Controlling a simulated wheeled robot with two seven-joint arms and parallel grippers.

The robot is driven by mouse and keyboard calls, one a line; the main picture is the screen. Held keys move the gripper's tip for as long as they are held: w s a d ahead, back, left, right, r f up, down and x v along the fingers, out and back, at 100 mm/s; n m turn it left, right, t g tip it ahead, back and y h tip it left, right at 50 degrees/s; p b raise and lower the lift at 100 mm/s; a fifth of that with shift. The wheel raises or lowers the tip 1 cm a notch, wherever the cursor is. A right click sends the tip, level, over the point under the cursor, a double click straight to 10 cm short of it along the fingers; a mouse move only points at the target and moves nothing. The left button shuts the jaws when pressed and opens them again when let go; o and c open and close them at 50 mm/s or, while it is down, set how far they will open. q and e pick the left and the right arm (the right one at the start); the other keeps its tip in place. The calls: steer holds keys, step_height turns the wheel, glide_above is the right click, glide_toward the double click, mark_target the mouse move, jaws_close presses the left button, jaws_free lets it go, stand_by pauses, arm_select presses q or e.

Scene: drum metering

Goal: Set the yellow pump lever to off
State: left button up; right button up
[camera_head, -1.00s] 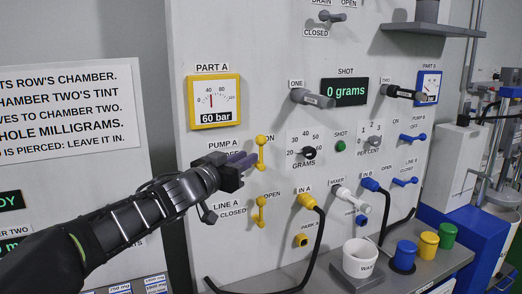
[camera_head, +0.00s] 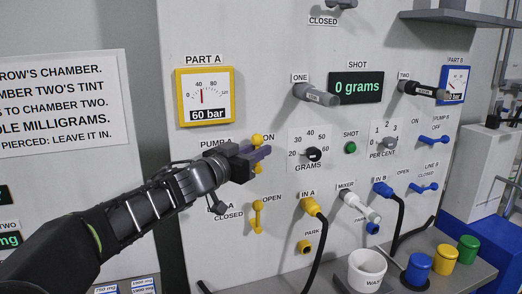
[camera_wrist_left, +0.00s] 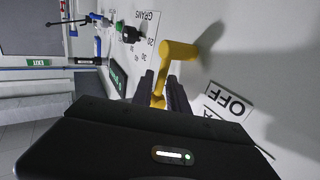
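The left gripper (camera_wrist_left: 163,92) has one finger on each side of the lever's lower part. I cannot tell whether the fingers press on it. My right gripper is not in view.
The yellow line A lever (camera_head: 257,216) is just below my gripper. The GRAMS knob (camera_head: 312,154) is to the right, and the part A gauge (camera_head: 206,97) above reads 60 bar. Several hoses and a white cup (camera_head: 367,271) are lower right.

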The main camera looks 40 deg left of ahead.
arm_select(q)
steer(key=shift+c, duration=0.3)
jaws_close()
stand_by(1.0)
